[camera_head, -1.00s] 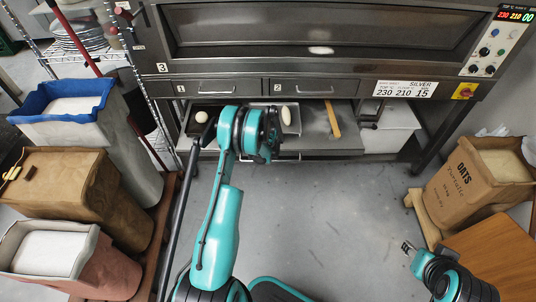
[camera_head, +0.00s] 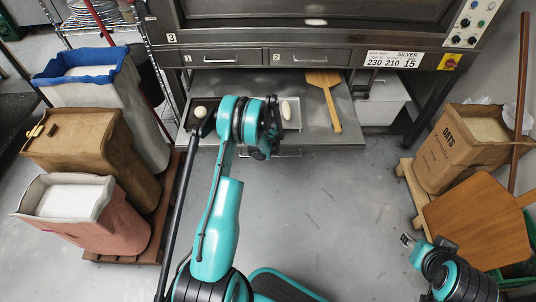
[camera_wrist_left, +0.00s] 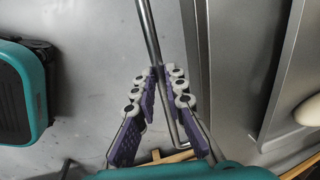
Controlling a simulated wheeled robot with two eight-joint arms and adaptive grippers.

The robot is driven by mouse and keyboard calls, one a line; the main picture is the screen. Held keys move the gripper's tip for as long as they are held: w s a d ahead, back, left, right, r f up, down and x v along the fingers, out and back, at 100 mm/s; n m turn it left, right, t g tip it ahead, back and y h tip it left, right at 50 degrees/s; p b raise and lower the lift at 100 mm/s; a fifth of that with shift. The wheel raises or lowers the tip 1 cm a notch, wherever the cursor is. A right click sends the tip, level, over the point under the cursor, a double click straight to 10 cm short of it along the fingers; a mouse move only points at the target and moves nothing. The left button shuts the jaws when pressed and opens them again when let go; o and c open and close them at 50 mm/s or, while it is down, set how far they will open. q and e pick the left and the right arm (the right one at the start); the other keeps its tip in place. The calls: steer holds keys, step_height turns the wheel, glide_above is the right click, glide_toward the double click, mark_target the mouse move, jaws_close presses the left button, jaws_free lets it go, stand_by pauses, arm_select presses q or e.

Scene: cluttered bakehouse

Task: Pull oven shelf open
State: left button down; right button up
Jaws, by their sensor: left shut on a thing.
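The oven shelf (camera_head: 312,130) is a grey metal slab below the oven's two small drawers, and it sticks out toward me. Its bar handle (camera_head: 288,153) runs along the front edge, partly hidden by my left arm. In the left wrist view the handle (camera_wrist_left: 147,30) is a thin metal rod between my fingers. My left gripper (camera_wrist_left: 163,88) is shut on this handle; in the head view the wrist mostly hides it. My right gripper (camera_head: 407,240) is low at the right, away from the shelf; its finger opening is too small to judge.
A tray with pale dough pieces (camera_head: 286,108) and a wooden paddle (camera_head: 329,95) lie on the shelf. Flour containers (camera_head: 85,205) stand at the left. An oats sack (camera_head: 462,150) and wooden board (camera_head: 478,222) are at the right. Floor before the shelf is clear.

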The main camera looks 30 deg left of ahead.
arm_select(q)
steer(key=shift+s, duration=0.1)
stand_by(0.3)
steer(key=c, duration=1.6)
jaws_free()
steer(key=r, duration=0.4)
steer(key=s+d+r, duration=0.1)
steer(key=r, duration=0.3)
steer(key=s+r, duration=0.1)
steer(key=r, duration=0.2)
steer(key=shift+d+r, duration=0.15)
steer(key=shift+r, duration=0.25)
